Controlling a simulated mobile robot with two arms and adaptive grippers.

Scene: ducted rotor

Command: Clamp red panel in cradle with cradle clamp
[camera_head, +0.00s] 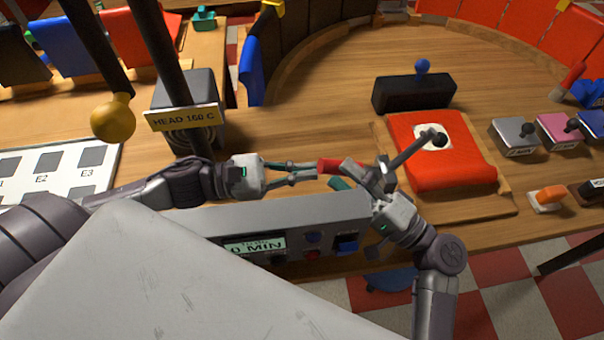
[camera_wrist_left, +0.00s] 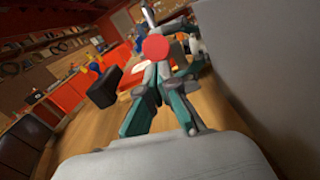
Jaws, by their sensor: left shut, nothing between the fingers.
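The red panel (camera_head: 455,178) lies on the wooden cradle (camera_head: 482,208) at the right of the head view, with a white patch on top. A grey bar (camera_head: 413,152) with a dark knob reaches over the panel's near-left part; it looks like the cradle clamp's arm. A red grip (camera_head: 342,166), perhaps the clamp's handle, lies just beyond my left gripper's tips (camera_head: 316,171). It shows end-on as a red disc in the left wrist view (camera_wrist_left: 155,46). My left gripper is shut and empty. My right gripper (camera_head: 372,180) is beside the grip and bar; its fingers are partly hidden.
A grey control box (camera_head: 290,220) stands in front of both grippers. A black block with a blue knob (camera_head: 415,94) stands behind the panel. Small knobbed boxes (camera_head: 513,135) stand to the right. A yellow ball on a rod (camera_head: 113,118) hangs at left.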

